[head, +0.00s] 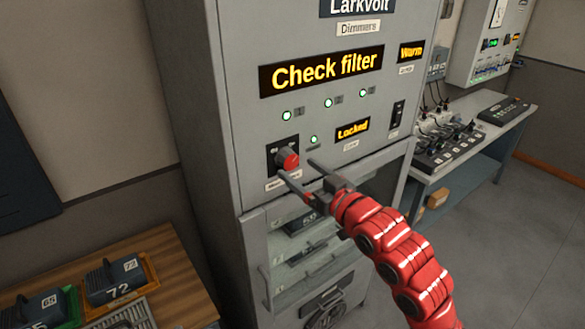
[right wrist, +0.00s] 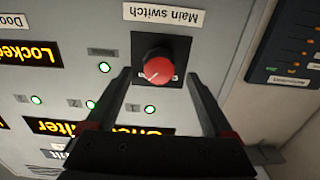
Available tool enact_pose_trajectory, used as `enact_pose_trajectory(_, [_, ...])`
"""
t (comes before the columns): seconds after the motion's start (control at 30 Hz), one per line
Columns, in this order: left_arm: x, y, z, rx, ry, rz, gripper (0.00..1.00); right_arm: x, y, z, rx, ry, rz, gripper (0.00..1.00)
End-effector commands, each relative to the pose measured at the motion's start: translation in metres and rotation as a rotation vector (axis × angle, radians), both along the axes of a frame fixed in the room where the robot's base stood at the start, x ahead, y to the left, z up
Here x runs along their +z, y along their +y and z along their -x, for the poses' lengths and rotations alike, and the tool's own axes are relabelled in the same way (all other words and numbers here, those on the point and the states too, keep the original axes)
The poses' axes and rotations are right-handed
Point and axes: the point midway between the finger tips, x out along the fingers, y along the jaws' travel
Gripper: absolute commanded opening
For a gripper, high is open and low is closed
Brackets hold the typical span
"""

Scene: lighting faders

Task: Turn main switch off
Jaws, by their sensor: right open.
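The main switch is a round red knob (head: 289,161) on a black plate, low on the left of the grey dimmer cabinet's front (head: 235,130). In the right wrist view the knob (right wrist: 158,68) shows upside down near the middle, by its "Main switch" label (right wrist: 165,16). A pale mark shows on its face; which position it points to I cannot tell. My right gripper (head: 299,169) is open in front of the cabinet, close to the knob. In the right wrist view its two fingers lie on either side of the knob, with nothing gripped. My left gripper is not in view.
The cabinet displays read "Check filter" (head: 321,71), "Locked" (head: 352,129) and "Warm" (head: 411,52); several green lamps are lit. A black rocker switch (head: 397,114) sits to the right. A glazed door is below. A wooden table (head: 188,290) with numbered modules stands lower left.

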Motion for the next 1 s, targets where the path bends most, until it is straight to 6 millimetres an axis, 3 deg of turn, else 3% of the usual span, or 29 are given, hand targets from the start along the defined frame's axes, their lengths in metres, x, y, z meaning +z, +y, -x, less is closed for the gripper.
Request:
enact_pose_trajectory(0.27, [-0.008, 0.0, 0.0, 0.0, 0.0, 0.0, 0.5, -0.001, 0.02, -0.027, 0.0, -0.001, -0.001, 0.87])
enact_pose_trajectory(0.63, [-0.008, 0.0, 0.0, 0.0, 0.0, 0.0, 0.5, 0.0, 0.022, -0.031, -0.002, -0.001, -0.001, 0.85])
enact_pose_trajectory(1.0, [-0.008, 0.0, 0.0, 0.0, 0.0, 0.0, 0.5, 0.0, 0.022, -0.031, -0.001, -0.001, 0.0, 0.18])
